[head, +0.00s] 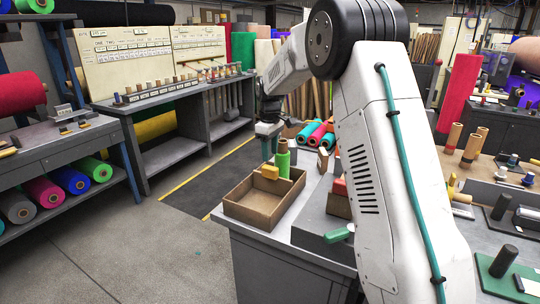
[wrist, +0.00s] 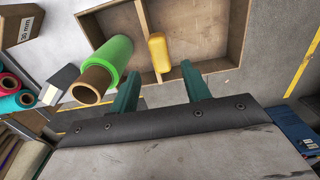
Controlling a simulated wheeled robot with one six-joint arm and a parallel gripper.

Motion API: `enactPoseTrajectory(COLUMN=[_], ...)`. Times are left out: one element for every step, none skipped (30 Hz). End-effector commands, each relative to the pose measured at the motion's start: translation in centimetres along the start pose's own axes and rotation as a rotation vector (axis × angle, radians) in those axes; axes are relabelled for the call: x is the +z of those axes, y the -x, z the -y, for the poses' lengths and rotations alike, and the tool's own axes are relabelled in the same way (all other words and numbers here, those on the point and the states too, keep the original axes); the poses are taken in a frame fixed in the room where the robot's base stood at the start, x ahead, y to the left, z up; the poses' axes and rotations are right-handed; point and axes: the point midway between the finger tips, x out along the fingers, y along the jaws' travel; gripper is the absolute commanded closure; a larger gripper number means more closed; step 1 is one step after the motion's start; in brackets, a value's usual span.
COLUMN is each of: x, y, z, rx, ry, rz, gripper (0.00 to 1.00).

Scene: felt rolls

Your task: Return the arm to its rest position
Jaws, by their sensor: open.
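My arm shows large and white in the head view, reaching over the bench. My gripper (head: 270,150) points down above a shallow brown tray (head: 251,213). In the wrist view my gripper (wrist: 160,72) has its two green fingers apart, with nothing held between them.
Pink, red and teal rolls (head: 317,134) lie behind the tray on the grey bench. A shelf bench (head: 180,100) stands at the back left. Floor (head: 150,245) left of the bench is clear.

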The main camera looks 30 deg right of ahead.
Motion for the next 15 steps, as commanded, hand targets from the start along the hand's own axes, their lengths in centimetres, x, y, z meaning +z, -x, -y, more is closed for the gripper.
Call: enactPoseTrajectory(x=[0.0, 0.0, 0.0, 0.0, 0.0, 0.0, 0.0, 0.0, 0.0, 0.0, 0.0, 0.0, 0.0, 0.02, 0.07], y=[-0.01, -0.02, -0.02, -0.03, -0.03, -0.04, -0.04, -0.04, -0.05, -0.05, -0.05, -0.05, -0.06, -0.06, -0.08], z=[0.0, 0.0, 0.0, 0.0, 0.0, 0.0, 0.0, 0.0, 0.0, 0.0, 0.0, 0.0, 0.01, 0.02, 0.08], rx=[0.0, 0.0, 0.0, 0.0, 0.0, 0.0, 0.0, 0.0, 0.0, 0.0, 0.0, 0.0, -0.001, -0.001, -0.004], ry=[0.0, 0.0, 0.0, 0.0, 0.0, 0.0, 0.0, 0.0, 0.0, 0.0, -0.002, -0.009, -0.019, -0.033, -0.061], rz=[0.0, 0.0, 0.0, 0.0, 0.0, 0.0, 0.0, 0.0, 0.0, 0.0, 0.0, 0.0, 0.0, 0.001, 0.004], gripper=[0.53, 0.53, 0.53, 0.53, 0.53, 0.53, 0.53, 0.53, 0.53, 0.53, 0.53, 0.53, 0.53, 0.53, 0.53])
